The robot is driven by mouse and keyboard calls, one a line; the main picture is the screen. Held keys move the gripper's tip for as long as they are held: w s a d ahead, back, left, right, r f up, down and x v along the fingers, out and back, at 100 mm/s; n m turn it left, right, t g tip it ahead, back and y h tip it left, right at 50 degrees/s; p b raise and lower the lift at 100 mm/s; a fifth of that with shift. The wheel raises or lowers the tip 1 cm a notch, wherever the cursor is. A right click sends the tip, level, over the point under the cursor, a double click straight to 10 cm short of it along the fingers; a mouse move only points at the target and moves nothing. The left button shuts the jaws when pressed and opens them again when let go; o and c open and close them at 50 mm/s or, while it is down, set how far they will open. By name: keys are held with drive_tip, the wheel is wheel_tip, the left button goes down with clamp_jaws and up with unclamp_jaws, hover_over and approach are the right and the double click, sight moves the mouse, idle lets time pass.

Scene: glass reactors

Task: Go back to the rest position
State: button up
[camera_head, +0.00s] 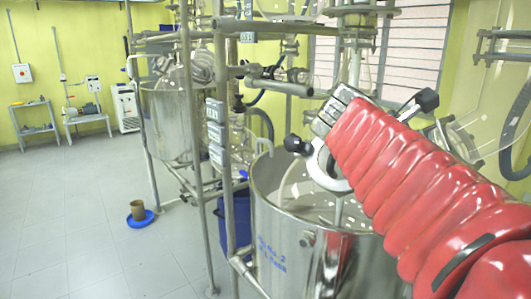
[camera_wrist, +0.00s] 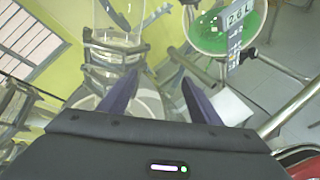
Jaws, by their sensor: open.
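My gripper (camera_wrist: 160,77) shows in the wrist view with its two dark fingers spread apart. Nothing is between the fingers. Behind them are clear glassware and metal clamps, with no contact that I can make out. In the head view my red-sleeved arm reaches up from the lower right, and its end is over the rim of a large steel vessel (camera_head: 285,232) with blue writing. The fingers cannot be made out there.
Steel frame posts (camera_head: 222,150) and glassware stand close around my arm. A second steel vessel (camera_head: 165,125) is farther left. A glass vessel with green contents (camera_wrist: 222,30) is near my gripper.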

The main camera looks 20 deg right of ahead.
idle(0.3)
drive_tip(key=w+a+f+m+t+y, duration=0.25)
drive_tip(key=a+f+m, duration=0.2)
drive_tip(key=f, duration=0.25)
drive_tip(key=w+a+f+m+t+y, duration=0.1)
drive_tip(key=w+a+f+m+y, duration=0.15)
drive_tip(key=a+f, duration=0.45)
drive_tip(key=s+a+f+m+t+y, duration=0.1)
drive_tip(key=a+f+y, duration=0.2)
drive_tip(key=a, duration=0.8)
drive_tip(key=s+a+f+m+t+y, duration=0.1)
drive_tip(key=a+f+y, duration=0.3)
drive_tip(key=a+f, duration=0.4)
drive_tip(key=a+m+t, duration=0.1)
drive_tip(key=a, duration=0.2)
drive_tip(key=shift+s+a, duration=0.2)
drive_tip(key=shift+a, duration=0.15)
